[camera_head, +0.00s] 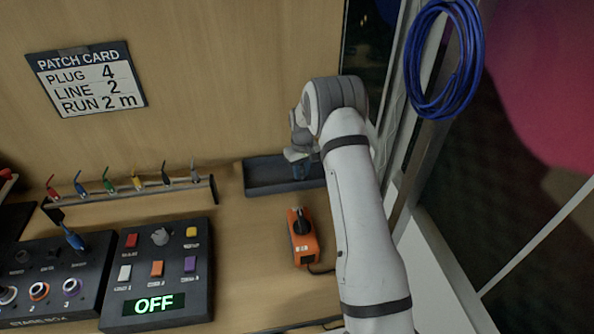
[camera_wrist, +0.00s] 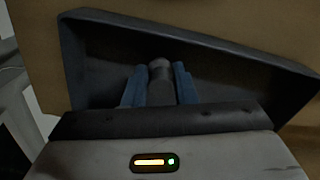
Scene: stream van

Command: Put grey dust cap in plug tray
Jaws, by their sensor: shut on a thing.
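The plug tray (camera_head: 262,178) is a dark, low-walled tray at the back of the bench, against the wooden wall. It also fills much of the wrist view (camera_wrist: 90,75). My gripper (camera_head: 301,170) is over the right part of the tray, partly hidden by my arm in the head view. The cap is held within the tray's outline. I cannot tell whether it touches the tray floor.
An orange device with a black knob (camera_head: 303,238) sits in front of the tray. A rack (camera_head: 130,200) of several coloured plugs stands left of it. A control panel reading OFF (camera_head: 155,275) and a stage box (camera_head: 45,280) are at the front left. Blue cable (camera_head: 415,70) hangs upper right.

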